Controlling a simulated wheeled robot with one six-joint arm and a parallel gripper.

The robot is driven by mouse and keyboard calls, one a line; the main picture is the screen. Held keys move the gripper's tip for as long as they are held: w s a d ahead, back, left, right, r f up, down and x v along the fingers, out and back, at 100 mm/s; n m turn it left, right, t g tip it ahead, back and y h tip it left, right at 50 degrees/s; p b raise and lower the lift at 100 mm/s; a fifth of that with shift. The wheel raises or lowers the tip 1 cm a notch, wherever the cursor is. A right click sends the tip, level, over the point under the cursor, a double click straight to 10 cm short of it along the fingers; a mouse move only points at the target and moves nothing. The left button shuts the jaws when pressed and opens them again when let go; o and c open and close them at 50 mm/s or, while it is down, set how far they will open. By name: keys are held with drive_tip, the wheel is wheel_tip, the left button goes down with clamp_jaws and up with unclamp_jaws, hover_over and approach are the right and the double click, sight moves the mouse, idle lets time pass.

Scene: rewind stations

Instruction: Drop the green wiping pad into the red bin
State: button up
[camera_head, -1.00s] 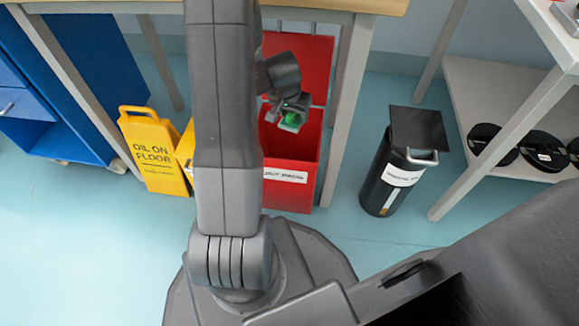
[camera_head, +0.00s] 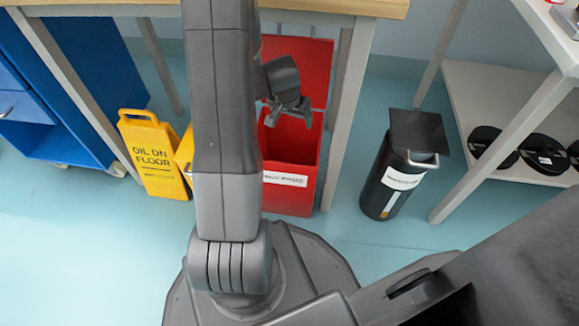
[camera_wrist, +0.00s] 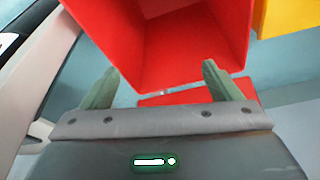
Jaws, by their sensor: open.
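The red bin (camera_head: 290,200) stands under the wooden-topped table with its lid raised at the back and a white label on its front. My gripper (camera_head: 290,118) is over the bin's opening, jaws open, with nothing between the fingers. In the wrist view the two open fingers (camera_wrist: 158,78) point at the bin, whose red inner wall (camera_wrist: 200,45) fills the top middle. The green wiping pad is not visible in either view now; the bin's floor is mostly out of sight.
A yellow oil-on-floor sign (camera_head: 152,155) stands left of the bin, by a blue cabinet (camera_head: 85,75). A black canister (camera_head: 385,185) with a flat lid stands to the right. A shelf (camera_head: 480,90) with black reels is at far right. Table legs flank the bin.

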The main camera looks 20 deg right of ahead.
drive_tip(key=p+v, duration=0.4)
drive_tip(key=v, duration=0.8)
drive_tip(key=shift+r+p, duration=0.25)
drive_tip(key=shift+p, duration=0.15)
drive_tip(key=shift+a, duration=0.1)
drive_tip(key=b+x, duration=0.6)
drive_tip(key=x, duration=0.8)
drive_tip(key=shift+r+p, duration=1.45)
drive_tip(key=shift+r, duration=0.6)
drive_tip(key=shift+f, duration=0.1)
